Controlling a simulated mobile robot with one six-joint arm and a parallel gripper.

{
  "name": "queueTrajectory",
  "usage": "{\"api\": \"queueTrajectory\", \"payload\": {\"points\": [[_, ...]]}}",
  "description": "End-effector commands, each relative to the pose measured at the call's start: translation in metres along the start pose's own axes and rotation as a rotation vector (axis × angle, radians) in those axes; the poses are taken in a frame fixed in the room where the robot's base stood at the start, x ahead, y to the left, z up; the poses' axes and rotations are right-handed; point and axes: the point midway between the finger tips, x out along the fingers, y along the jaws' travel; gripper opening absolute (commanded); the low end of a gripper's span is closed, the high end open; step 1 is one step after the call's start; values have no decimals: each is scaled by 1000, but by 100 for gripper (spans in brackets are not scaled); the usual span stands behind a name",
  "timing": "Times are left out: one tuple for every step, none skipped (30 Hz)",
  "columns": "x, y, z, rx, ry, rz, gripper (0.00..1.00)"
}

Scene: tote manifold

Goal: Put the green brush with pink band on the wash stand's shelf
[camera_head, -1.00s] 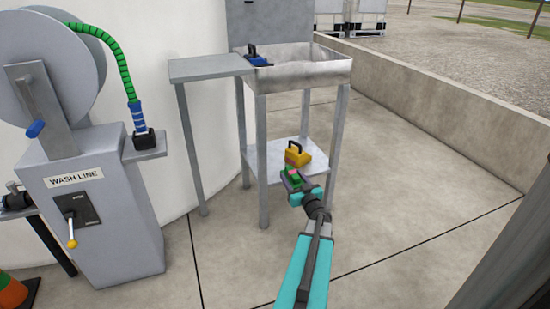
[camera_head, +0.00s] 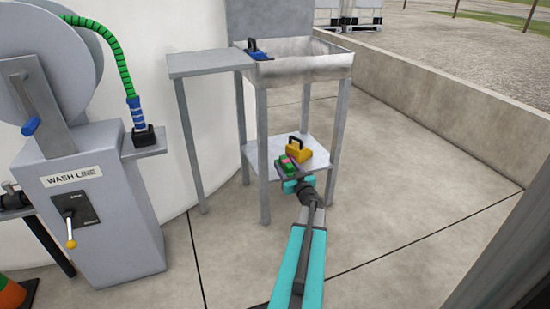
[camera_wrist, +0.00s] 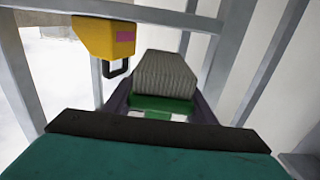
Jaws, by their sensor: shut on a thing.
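My gripper (camera_head: 291,169) is shut on the green brush (camera_head: 287,161). In the head view the brush overlaps the front part of the wash stand's lower shelf (camera_head: 318,160). I cannot tell whether it touches the shelf. In the wrist view, which looks upside down, the brush's grey bristles (camera_wrist: 166,72) and green body (camera_wrist: 160,104) show between my fingers. Most of its pink band is hidden; a small pink patch shows in the head view. The wash stand (camera_head: 300,68) has a metal basin on top.
A yellow brush (camera_head: 299,149) with a pink band (camera_wrist: 125,36) stands on the shelf just behind and right of the green brush. A blue brush (camera_head: 257,52) lies at the basin's left edge. Stand legs (camera_head: 262,160) flank the shelf. The wash line cabinet (camera_head: 95,210) stands left.

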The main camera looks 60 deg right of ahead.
Motion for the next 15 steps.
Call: {"api": "queueTrajectory", "payload": {"points": [[11, 1, 2, -1, 2, -2, 22], [15, 0, 2, 0, 2, -2, 22], [22, 0, 2, 0, 2, -3, 22], [26, 0, 2, 0, 1, -3, 22], [30, 0, 2, 1, 1, -2, 22], [36, 0, 2, 1, 1, -2, 22], [40, 0, 2, 1, 2, -2, 22], [45, 0, 2, 1, 2, -3, 22], [51, 0, 1, 0, 2, -3, 22], [55, 0, 1, 0, 2, -3, 22], [60, 0, 2, 0, 1, -2, 22], [65, 0, 2, 0, 1, -3, 22], [69, 0, 2, 0, 1, -3, 22], [73, 0, 2, 0, 1, -3, 22], [79, 0, 2, 0, 1, -3, 22]]}}
